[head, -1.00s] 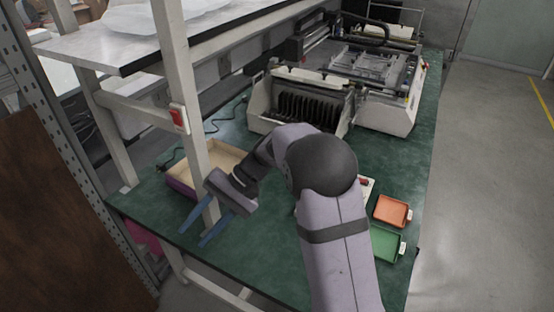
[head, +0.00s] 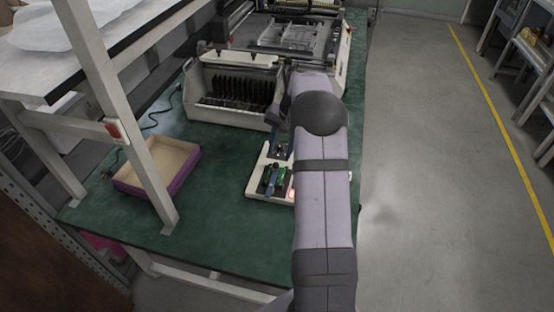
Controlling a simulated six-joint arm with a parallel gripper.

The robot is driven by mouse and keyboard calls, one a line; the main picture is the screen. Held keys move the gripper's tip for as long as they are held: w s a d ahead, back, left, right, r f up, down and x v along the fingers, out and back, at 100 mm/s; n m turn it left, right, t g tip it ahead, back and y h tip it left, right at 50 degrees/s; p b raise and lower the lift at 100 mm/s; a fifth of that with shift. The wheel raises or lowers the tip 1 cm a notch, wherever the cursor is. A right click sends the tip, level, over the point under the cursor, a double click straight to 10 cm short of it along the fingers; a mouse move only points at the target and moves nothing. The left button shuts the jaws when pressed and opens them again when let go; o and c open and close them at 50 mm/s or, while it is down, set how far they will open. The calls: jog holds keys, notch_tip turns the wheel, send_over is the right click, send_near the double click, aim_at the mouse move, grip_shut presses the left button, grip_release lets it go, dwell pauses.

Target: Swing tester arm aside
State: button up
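The tester is a white base (head: 256,187) on the green bench, right of centre, with a small green circuit board (head: 270,180) and dark parts on it. A red light (head: 291,193) glows at its right edge. My gripper (head: 279,150) is at the back of the tester, with a blue finger showing over it. My own arm covers the rest of the gripper and the tester's right side. I cannot pick out the tester arm clearly, nor tell whether the gripper touches it or how far its fingers are apart.
A white machine with a dark slotted rack (head: 232,90) stands just behind the tester. A purple-sided open box (head: 158,168) lies left, behind a white shelf post (head: 120,115). The green bench (head: 215,225) is clear in front of the tester.

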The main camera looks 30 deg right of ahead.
aim_at(276, 163)
jog(key=shift+w+a+f+p, duration=0.15)
jog(key=shift+f+p, duration=0.15)
jog(key=shift+f, duration=0.7)
jog(key=shift+w+a+f+p, duration=0.1)
jog(key=shift+w+f+p, duration=0.15)
jog(key=shift+f, duration=0.8)
jog(key=shift+w+a+f+p, duration=0.15)
jog(key=shift+f+p, duration=0.15)
jog(key=shift+f, duration=0.7)
grip_shut()
